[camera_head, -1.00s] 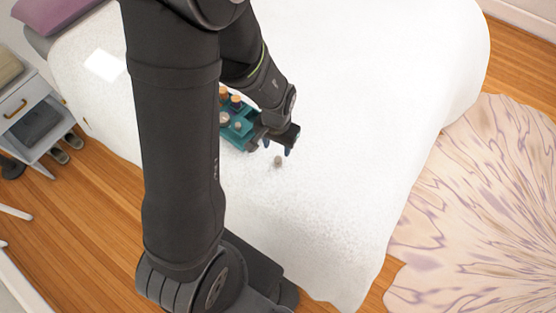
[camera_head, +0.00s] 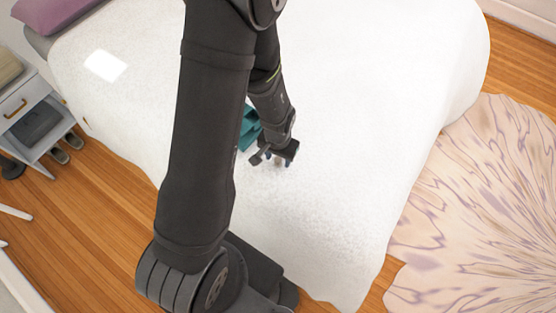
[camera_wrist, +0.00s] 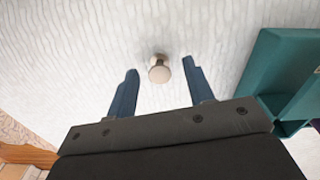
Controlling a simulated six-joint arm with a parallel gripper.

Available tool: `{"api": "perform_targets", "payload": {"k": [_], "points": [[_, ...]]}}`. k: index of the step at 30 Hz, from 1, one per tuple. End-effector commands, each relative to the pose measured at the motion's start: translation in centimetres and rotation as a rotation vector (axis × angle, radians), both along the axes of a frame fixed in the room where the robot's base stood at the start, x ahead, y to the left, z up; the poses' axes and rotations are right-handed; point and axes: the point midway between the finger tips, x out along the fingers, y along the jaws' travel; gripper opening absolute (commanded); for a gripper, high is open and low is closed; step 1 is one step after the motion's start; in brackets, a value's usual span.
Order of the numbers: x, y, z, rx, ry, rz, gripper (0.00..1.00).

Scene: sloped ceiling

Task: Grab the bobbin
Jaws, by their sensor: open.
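The bobbin (camera_wrist: 159,70) is a small pale beige spool on the white bedspread. The gripper is open and empty.
A teal tray (camera_wrist: 275,75) stands close to the right of my gripper in the wrist view. In the head view the tray (camera_head: 249,128) is partly hidden behind my arm. The white bed (camera_head: 350,130) is clear to the right and front.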

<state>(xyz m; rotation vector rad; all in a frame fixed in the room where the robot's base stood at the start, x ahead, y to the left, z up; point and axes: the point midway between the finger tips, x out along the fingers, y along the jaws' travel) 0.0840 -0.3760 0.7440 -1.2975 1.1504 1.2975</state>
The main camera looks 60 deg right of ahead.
Motion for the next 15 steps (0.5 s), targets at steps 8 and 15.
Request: {"api": "perform_targets", "payload": {"k": [8,15], "points": [[0.0,0.0,0.02,0.0,0.0,0.0,0.28],[0.0,0.01,0.03,0.0,0.0,0.0,0.0]]}}
